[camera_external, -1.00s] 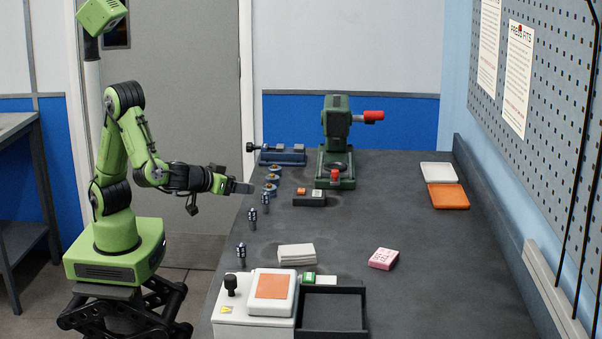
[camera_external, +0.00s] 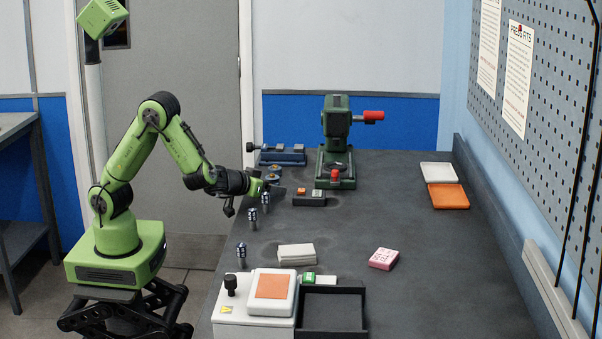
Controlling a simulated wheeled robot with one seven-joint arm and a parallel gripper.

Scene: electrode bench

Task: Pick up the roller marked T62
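Several small upright rollers with dark and pale bands stand along the left edge of the bench: a front one (camera_external: 241,255), a middle one (camera_external: 252,218) and a back one (camera_external: 265,201). Their markings are too small to read, so I cannot tell which is T62. My gripper (camera_external: 276,190) is over the bench's left edge, just behind and above the back roller. Its fingers are small and dark here, and their gap does not show.
A green press (camera_external: 336,150) with a red handle and a blue vise (camera_external: 283,155) stand at the back. A dark block (camera_external: 309,198) sits right of my gripper. A white stack (camera_external: 296,254), pink box (camera_external: 383,259) and black tray (camera_external: 331,308) are nearer. The bench's right-middle is clear.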

